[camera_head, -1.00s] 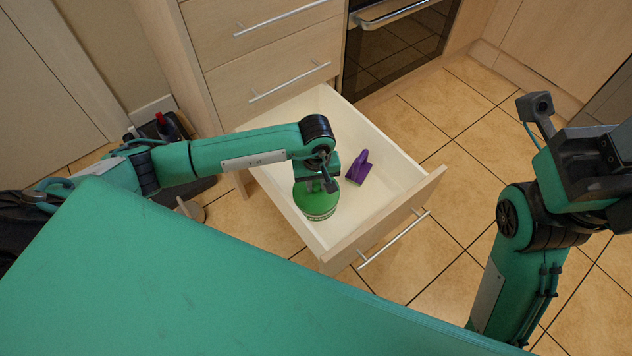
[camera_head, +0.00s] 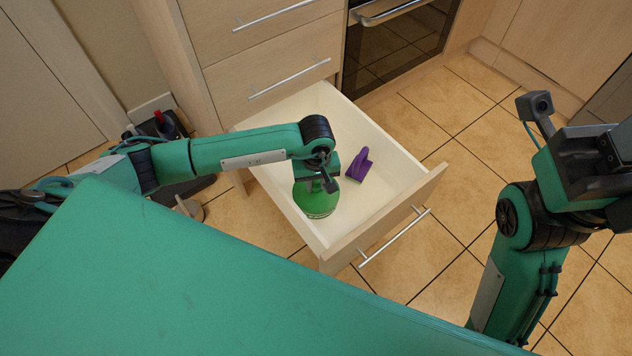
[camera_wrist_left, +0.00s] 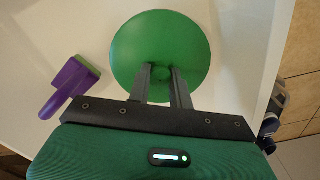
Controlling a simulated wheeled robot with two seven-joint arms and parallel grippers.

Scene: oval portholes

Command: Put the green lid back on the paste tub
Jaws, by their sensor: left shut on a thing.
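The green lid (camera_head: 309,193) is round and sits at the top of the paste tub (camera_head: 318,213) inside the open drawer. Only a thin band of the tub shows below the lid. In the head view my left arm's wrist hides part of the lid. Whether the lid is fully seated on the tub I cannot tell. My right gripper is not in view; only my right arm shows.
The pale open drawer (camera_head: 405,223) surrounds the tub with its walls and front. A purple brush-like object (camera_head: 359,165) lies in it beside the tub and shows in the left wrist view (camera_wrist_left: 70,83). Dark items (camera_head: 168,128) stand left of the cabinet. The tiled floor right of the drawer is clear.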

